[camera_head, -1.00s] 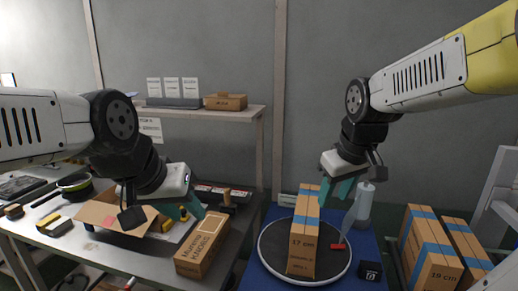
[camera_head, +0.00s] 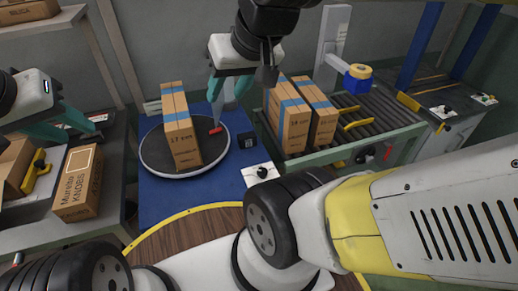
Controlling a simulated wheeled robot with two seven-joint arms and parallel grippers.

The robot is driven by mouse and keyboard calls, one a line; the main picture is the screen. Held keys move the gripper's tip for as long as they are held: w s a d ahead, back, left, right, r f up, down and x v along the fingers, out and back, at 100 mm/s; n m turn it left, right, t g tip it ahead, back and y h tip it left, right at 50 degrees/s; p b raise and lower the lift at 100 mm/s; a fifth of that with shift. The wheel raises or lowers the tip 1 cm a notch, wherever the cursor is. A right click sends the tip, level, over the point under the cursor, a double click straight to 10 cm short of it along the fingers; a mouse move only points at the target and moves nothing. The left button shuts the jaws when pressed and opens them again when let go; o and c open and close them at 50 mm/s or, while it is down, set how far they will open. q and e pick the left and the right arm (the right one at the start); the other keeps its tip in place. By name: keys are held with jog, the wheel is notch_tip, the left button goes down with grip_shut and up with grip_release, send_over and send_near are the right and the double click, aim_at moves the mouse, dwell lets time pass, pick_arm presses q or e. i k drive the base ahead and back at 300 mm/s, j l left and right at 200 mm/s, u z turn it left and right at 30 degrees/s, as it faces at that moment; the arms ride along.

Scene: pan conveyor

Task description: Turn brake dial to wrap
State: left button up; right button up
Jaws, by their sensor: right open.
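A white plate with a black round knob (camera_head: 262,172), which looks like the brake dial, sits at the right front of the blue platform. I cannot read its markings or setting. My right gripper (camera_head: 226,106) is open and empty, fingers down, above the back right of the turntable and apart from the knob. My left gripper (camera_head: 68,126) is at the left over the workbench, its teal fingers apart, with nothing seen between them. A grey round turntable (camera_head: 152,162) carries an upright brown carton with blue tape (camera_head: 182,135).
A small red piece (camera_head: 215,131) lies at the turntable's right edge, near a black labelled cube (camera_head: 247,140). Blue-taped cartons (camera_head: 290,125) stand on the roller conveyor (camera_head: 375,115) at right. A knobs box (camera_head: 78,185) stands on the left bench.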

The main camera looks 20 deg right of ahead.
aim_at(261, 173)
jog(key=z, duration=1.05)
